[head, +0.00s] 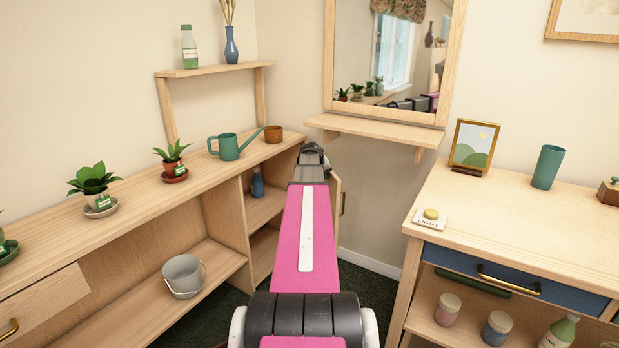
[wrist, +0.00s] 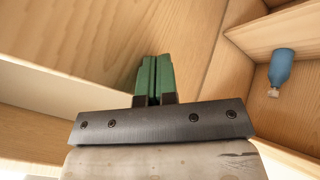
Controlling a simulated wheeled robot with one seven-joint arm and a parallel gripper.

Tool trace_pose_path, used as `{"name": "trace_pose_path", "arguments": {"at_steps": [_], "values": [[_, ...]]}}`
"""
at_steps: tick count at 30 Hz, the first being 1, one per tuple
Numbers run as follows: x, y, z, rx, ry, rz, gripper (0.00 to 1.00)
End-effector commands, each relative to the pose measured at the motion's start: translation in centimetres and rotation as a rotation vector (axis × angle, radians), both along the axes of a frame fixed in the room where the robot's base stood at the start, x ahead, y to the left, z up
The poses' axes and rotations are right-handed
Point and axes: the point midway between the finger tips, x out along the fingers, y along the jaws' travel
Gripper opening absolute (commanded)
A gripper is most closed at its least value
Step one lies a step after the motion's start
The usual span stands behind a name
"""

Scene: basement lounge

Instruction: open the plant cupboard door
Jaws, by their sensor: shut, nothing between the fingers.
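The plant cupboard (head: 262,222) is the right end of the long wooden plant unit. Its front is open and shows shelves with a blue bottle, left of my arm. Its door (head: 336,222) stands swung out to the right of my arm, mostly hidden behind it; a small handle shows on its outer side. My gripper (head: 312,148) is at the cupboard's opening, its fingertips hidden in the head view. In the wrist view my gripper's green fingers (wrist: 154,80) are shut and empty, close to a broad wooden panel (wrist: 75,35) that looks like the door. I cannot tell whether they touch.
The blue bottle (wrist: 282,66) stands inside the cupboard. A watering can (head: 230,146), a brown pot (head: 273,134) and potted plants stand on the unit top. A mirror (head: 390,50) with a ledge is above. A desk (head: 510,225) stands at the right, with carpet between.

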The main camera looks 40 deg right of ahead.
Motion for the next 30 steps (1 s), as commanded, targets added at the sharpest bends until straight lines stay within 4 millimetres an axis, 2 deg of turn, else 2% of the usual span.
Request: {"name": "trace_pose_path", "arguments": {"at_steps": [1, 6, 15, 21, 30], "values": [[-0.5, -1.3, 0.0, 0.0, -0.001, 0.016, 0.0], [-1.7, -4.8, 0.0, 0.001, -0.001, 0.012, 0.0], [-2.9, -9.1, 0.0, 0.0, -0.001, 0.012, 0.0], [-3.1, -10.2, 0.0, 0.0, 0.0, 0.014, 0.0], [-3.2, -10.3, 0.0, 0.0, 0.0, 0.014, 0.0]]}}
